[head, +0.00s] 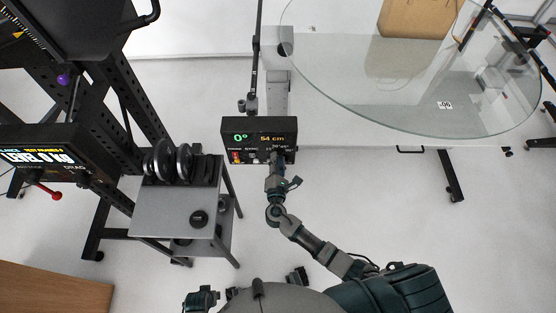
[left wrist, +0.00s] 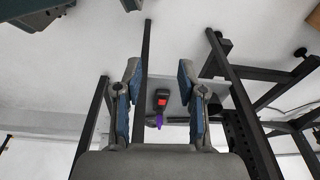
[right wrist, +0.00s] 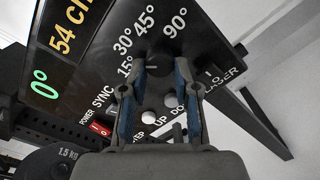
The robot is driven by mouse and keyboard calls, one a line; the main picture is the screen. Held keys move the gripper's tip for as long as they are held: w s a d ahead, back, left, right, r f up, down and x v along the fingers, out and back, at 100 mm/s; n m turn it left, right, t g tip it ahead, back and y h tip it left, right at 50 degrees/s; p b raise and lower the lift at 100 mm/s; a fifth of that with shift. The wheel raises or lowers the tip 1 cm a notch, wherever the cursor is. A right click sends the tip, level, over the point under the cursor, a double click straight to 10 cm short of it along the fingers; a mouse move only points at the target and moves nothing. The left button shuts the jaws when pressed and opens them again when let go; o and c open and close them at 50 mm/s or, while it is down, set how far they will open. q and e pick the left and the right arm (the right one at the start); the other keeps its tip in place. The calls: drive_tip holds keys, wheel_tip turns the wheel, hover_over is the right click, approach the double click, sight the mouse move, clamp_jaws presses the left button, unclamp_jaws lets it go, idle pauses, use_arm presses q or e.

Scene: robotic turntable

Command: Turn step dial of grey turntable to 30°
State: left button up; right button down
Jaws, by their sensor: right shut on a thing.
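The black control box (head: 235,124) of the turntable shows "0°" in green and "54 cm" in orange. My right gripper (head: 276,157) is at the right part of its front face. In the right wrist view, the dark step dial (right wrist: 157,66) sits below the 15°, 30°, 45° and 90° labels. My right gripper (right wrist: 158,80) is shut on it, with a finger on each side. The dial's exact pointer setting is hard to read. My left gripper (left wrist: 158,90) is open and empty, away from the box.
The glass turntable top (head: 400,100) is at the upper right, with a cardboard box (head: 418,16) on it. A grey stand (head: 165,205) with weight plates (head: 183,161) is left of the control box. Power switch (right wrist: 101,128) and round buttons (right wrist: 170,101) lie close to my right fingers.

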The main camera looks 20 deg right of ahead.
drive_tip(key=m+b, duration=0.1)
drive_tip(key=m, duration=0.1)
drive_tip(key=m+b, duration=0.2)
drive_tip(key=m, duration=0.1)
drive_tip(key=m+b, duration=0.2)
drive_tip(key=shift+d+r+m, duration=0.15)
drive_tip(key=shift+d+m, duration=0.1)
drive_tip(key=shift+m, duration=0.15)
use_arm(q)
wheel_tip(320, 180, up, 15)
drive_tip(key=shift+w+f+t, duration=0.2)
drive_tip(key=shift+w+t, duration=0.05)
drive_tip(key=shift+t, duration=0.15)
use_arm(e)
drive_tip(key=shift+m, duration=0.5)
drive_tip(key=c, duration=0.9)
unclamp_jaws()
drive_tip(key=shift+o, duration=0.2)
